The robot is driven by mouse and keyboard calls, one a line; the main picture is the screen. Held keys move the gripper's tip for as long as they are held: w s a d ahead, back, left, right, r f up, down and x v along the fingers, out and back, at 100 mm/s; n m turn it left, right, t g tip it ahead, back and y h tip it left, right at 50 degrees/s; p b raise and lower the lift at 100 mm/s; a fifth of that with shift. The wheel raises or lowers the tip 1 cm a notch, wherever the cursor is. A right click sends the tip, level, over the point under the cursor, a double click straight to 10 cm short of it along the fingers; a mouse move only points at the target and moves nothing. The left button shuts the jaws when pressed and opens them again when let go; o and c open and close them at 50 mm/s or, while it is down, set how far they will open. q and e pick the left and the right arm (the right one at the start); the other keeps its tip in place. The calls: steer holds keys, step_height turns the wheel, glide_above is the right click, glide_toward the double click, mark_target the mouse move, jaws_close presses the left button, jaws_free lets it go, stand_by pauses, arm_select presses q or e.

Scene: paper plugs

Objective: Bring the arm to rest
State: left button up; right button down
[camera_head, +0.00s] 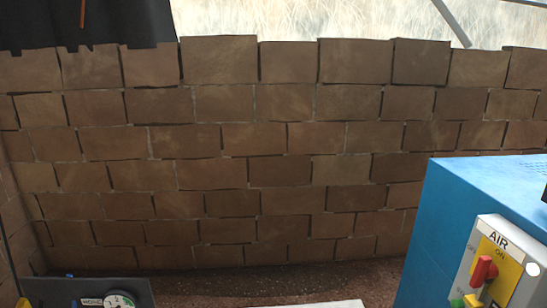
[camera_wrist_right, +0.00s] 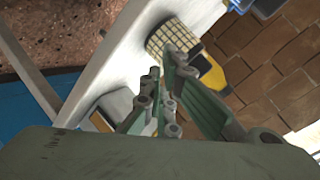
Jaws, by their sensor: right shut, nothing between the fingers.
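My right gripper (camera_wrist_right: 166,78) shows in the right wrist view, with its dark green fingers close together and nothing visible between them. Beyond the fingertips is a white surface (camera_wrist_right: 110,52), which appears tilted in this view. Neither of my grippers shows in the head view, and my left gripper is not seen in either view.
A blue machine (camera_head: 455,215) with an AIR panel (camera_head: 497,265) and a red handle stands at the right. A brick wall (camera_head: 230,160) fills the back. A dark panel with a gauge (camera_head: 119,301) is at lower left. A yellow-and-black object (camera_wrist_right: 212,76) lies beyond my right fingers.

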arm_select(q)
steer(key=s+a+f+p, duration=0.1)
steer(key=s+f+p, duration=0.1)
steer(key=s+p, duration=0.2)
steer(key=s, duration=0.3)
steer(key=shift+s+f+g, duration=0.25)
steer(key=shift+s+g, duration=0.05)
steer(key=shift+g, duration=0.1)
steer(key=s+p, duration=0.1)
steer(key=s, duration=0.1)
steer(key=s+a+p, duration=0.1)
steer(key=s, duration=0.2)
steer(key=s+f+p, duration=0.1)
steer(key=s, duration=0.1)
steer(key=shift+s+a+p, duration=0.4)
arm_select(e)
steer(key=s+d+f+n+g, duration=0.2)
steer(key=s+f+n+g, duration=0.2)
steer(key=s, duration=0.8)
steer(key=s+d+f+n+g, duration=0.3)
steer(key=s+f+n+g, duration=0.1)
steer(key=s, duration=0.8)
steer(key=s+d+f+n+g, duration=0.2)
steer(key=s+f+n+g, duration=0.1)
steer(key=s, duration=1)
steer(key=shift+d+f+n+g+h, duration=0.2)
steer(key=shift+f+n+g+h, duration=0.2)
steer(key=shift+f+n, duration=0.55)
